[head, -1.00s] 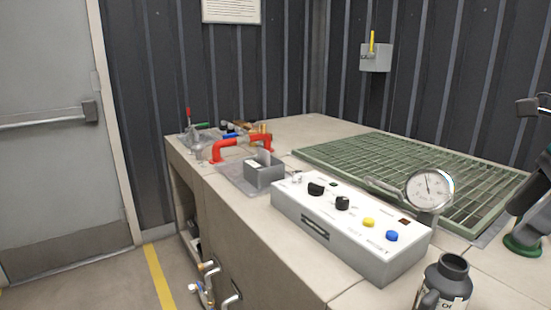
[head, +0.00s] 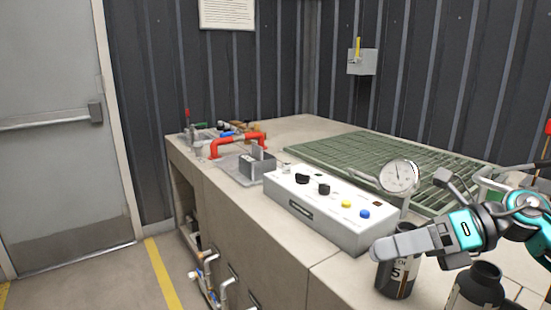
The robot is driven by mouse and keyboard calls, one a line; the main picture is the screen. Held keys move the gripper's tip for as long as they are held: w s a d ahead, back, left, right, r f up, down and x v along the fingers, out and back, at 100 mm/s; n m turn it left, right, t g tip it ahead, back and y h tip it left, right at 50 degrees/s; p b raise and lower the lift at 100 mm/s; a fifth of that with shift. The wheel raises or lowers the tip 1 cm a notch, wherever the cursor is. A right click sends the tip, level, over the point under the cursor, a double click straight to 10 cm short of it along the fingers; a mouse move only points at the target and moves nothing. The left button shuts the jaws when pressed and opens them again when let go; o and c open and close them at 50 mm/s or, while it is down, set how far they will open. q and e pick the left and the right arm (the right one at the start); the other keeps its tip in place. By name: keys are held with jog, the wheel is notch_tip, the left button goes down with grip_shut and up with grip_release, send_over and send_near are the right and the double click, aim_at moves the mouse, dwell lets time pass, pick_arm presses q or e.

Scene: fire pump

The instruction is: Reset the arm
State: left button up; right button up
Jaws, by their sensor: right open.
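My right arm comes in from the right edge in the head view. Its teal, black and grey right gripper (head: 412,212) is open and empty. One grey finger reaches left above a dark bottle (head: 398,275) and hides part of its top. The other, darker finger points up and left, near the pressure gauge. My left gripper is not in view.
A white control box (head: 330,212) with black knobs and yellow and blue buttons sits left of the gripper. Another dark bottle (head: 476,288) stands in front. A red pipe (head: 238,141) stands farther left.

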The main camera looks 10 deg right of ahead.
notch_tip(320, 180, down, 13)
jog(key=w+a+m+t+h+p, duration=0.25)
jog(key=m+t+h, duration=0.25)
jog(key=m+t, duration=1.6)
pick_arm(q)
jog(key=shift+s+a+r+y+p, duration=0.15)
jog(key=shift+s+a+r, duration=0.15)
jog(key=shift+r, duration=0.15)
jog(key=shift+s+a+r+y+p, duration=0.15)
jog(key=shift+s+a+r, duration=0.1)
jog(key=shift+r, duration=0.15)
pick_arm(e)
jog(key=s+f+m+g+h, duration=0.3)
jog(key=s+f+m+g, duration=0.3)
jog(key=f+m, duration=0.3)
jog(key=s+a+f+m+g+h, duration=0.1)
jog(key=s+f+m+g+h, duration=0.3)
jog(key=f+m, duration=0.5)
jog(key=s+m+g, duration=0.1)
jog(key=s+g, duration=0.1)
jog(key=g, duration=0.1)
jog(key=shift+s+a+f, duration=0.25)
jog(key=shift+s+f, duration=0.1)
jog(key=shift+s, duration=0.05)
